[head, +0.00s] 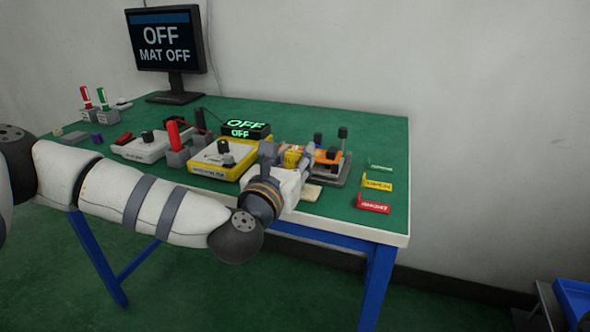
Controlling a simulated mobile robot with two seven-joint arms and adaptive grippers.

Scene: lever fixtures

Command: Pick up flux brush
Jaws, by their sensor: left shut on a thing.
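My left arm reaches in from the left across the table's front. My left gripper (301,157) is beside the orange fixture on the right half of the green-topped table (379,139). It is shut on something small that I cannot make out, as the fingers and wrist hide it. I cannot pick out the flux brush with certainty in this view. My right gripper is not in view.
An orange fixture (327,155) with dark knobs stands right of the gripper. A yellow-and-white box (215,158) and a white box (143,148) stand left. A monitor (166,42) stands behind.

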